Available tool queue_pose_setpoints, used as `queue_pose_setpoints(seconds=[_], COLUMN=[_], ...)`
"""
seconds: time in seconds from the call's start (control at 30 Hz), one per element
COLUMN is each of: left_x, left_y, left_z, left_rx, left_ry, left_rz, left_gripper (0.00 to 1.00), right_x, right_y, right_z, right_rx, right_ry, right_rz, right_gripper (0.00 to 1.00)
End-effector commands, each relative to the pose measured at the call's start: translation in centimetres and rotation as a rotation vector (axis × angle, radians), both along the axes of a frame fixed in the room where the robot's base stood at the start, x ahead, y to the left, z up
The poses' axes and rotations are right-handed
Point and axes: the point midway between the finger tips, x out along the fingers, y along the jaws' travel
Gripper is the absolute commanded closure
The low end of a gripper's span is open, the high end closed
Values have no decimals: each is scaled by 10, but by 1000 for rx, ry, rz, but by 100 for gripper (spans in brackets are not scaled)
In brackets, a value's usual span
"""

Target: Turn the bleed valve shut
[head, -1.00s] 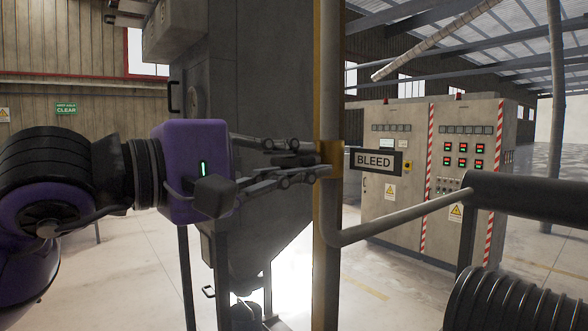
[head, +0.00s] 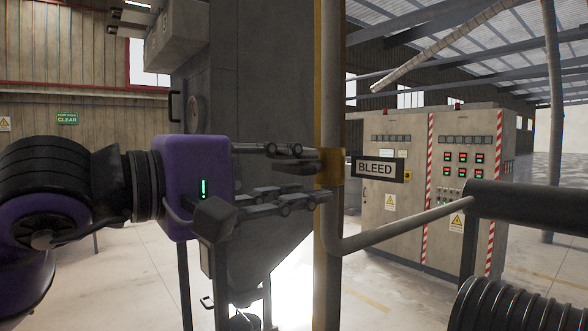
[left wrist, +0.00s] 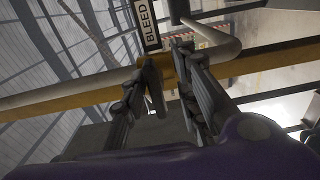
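The bleed valve sits on a vertical pipe (head: 331,230), beside a "BLEED" sign (head: 375,168). Its short dark lever (head: 297,167) points left from the yellow-brown fitting (head: 330,168), roughly level. My left gripper (head: 322,175) is open, one finger above the lever and the other below it, with a clear gap under the lever. I cannot tell whether the upper finger touches it. In the left wrist view the fingers of the left gripper (left wrist: 168,62) stand apart, reaching toward the pipe (left wrist: 228,50) and the sign (left wrist: 146,22). My right gripper is not in view.
A side pipe (head: 400,228) bends off to the right toward a thick dark cylinder (head: 530,208). A grey hopper-like machine (head: 270,100) stands behind my left gripper. A control cabinet (head: 408,235) stands farther back on the right. Open floor lies at the lower left.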

Motion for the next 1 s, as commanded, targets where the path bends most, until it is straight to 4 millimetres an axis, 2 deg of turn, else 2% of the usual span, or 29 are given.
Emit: queue_pose_setpoints(seconds=[0.23,0.33,0.7,1.0], left_x=[-1,-4,-45,-67], left_y=[2,9,66,93], left_z=[4,4,3,3], left_rx=[-6,-6,-4,-3], left_ry=[-7,-8,-3,-3], left_rz=[2,5,6,2], left_gripper=[72,72,72,72], right_x=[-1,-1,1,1], right_y=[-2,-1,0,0], right_z=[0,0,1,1], right_rx=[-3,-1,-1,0], right_ry=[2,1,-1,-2], right_rz=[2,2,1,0], right_gripper=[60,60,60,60])
